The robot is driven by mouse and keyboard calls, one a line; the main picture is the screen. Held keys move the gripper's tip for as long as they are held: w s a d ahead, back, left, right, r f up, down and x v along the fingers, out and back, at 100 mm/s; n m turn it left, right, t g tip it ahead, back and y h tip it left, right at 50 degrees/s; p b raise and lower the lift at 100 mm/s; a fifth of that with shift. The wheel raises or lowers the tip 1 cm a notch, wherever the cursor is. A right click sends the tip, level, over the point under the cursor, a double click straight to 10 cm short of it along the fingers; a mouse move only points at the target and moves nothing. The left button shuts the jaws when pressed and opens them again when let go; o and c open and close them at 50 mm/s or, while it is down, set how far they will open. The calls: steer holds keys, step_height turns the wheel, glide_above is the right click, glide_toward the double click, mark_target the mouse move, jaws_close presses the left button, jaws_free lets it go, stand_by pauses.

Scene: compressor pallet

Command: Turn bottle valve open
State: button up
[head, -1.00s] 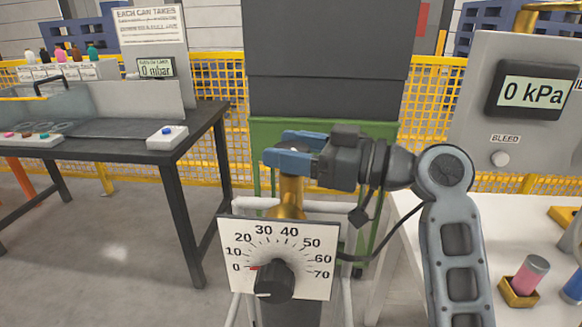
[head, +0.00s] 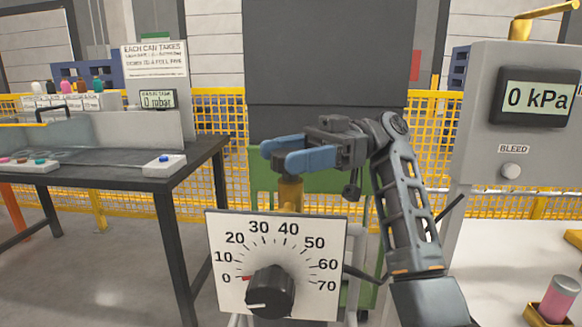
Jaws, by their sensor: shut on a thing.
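The bottle valve (head: 290,192) is an upright brass-coloured fitting behind the white dial plate. My gripper (head: 283,155) has blue fingers and is at the top of the valve, shut on it. The fingers point to the left and hide the valve's top, so its handle and how far it is turned cannot be seen. The dial plate (head: 322,225) is marked 0 to 70. Its black knob (head: 270,290) sits at the lower middle, with a red mark by the 0.
A grey panel (head: 475,130) at the right has a display (head: 535,97) reading 0 kPa and a bleed knob (head: 510,171). A black table (head: 110,165) stands at the left. A tall grey cabinet (head: 325,60) and yellow mesh fence (head: 215,105) stand behind.

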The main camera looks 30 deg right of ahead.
steer(key=n+g+b, duration=0.2)
steer(key=g+b, duration=0.1)
steer(key=shift+f+g+h, duration=0.3)
steer(key=shift+f+h, duration=0.05)
steer(key=shift+h, duration=0.05)
steer(key=n+g+h+b, duration=0.1)
steer(key=n+g+b, duration=0.2)
steer(key=b, duration=0.4)
steer(key=shift+f+g+h, duration=0.1)
steer(key=shift+g+h, duration=0.2)
steer(key=shift+g, duration=0.1)
steer(key=n+g+h+b, duration=0.1)
steer(key=g+b, duration=0.1)
steer(key=b, duration=0.2)
steer(key=shift+n+b, duration=0.3)
steer(key=shift+b, duration=0.1)
steer(key=shift+h+b, duration=0.3)
steer(key=shift+b, duration=0.05)
steer(key=shift+r+n+g+h+b, duration=0.3)
steer(key=shift+r+n+g+b, duration=0.15)
steer(key=shift+b, duration=0.3)
steer(key=o, duration=1)
steer(key=shift+c, duration=0.2)
steer(key=shift+r+m+t+p, duration=0.25)
steer(key=shift+r+m+p, duration=0.1)
steer(key=shift+p, duration=1.25)
steer(key=m+t+y+p, duration=0.2)
steer(key=p, duration=0.4)
steer(key=shift+t, duration=0.3)
